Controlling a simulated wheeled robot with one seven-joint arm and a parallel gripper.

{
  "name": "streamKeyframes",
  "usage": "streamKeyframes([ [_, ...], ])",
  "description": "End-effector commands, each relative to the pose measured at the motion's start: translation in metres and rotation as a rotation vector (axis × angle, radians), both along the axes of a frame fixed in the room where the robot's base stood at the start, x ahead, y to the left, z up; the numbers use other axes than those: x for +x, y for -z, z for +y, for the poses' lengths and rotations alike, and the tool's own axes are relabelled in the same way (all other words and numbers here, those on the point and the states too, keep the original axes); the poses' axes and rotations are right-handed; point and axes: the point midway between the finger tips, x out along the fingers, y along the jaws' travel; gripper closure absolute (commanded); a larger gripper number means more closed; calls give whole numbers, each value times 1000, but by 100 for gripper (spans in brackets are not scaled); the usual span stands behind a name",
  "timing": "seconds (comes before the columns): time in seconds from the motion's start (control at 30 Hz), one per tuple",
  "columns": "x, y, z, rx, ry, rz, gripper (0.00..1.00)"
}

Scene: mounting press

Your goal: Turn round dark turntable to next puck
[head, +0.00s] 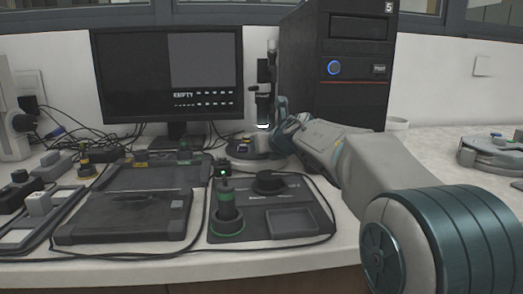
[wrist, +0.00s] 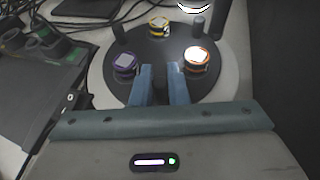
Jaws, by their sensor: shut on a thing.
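The round dark turntable (wrist: 100,72) fills the upper middle of the wrist view. It carries a purple-ringed puck (wrist: 124,64) at left, a yellow-ringed puck (wrist: 159,26) at the far side and an orange-ringed puck (wrist: 196,58) at right, all with pale tops.
A monitor (head: 165,75) stands behind left and a black computer tower (head: 343,65) behind my arm. A control panel with knobs (head: 270,205) and a dark flat box (head: 130,215) lie in front. Cables clutter the left. The counter at right is clearer.

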Motion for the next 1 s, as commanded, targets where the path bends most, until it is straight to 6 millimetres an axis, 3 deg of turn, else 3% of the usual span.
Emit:
streamKeyframes([
  [0.37,0,1,0,0,-2,2,100],
  [0.4,0,1,0,0,-2,2,83],
  [0.43,0,1,0,-1,-1,2,78],
  [0.77,-2,-1,-1,0,-1,0,78],
  [1.0,-26,-15,-13,0,1,-1,78],
])
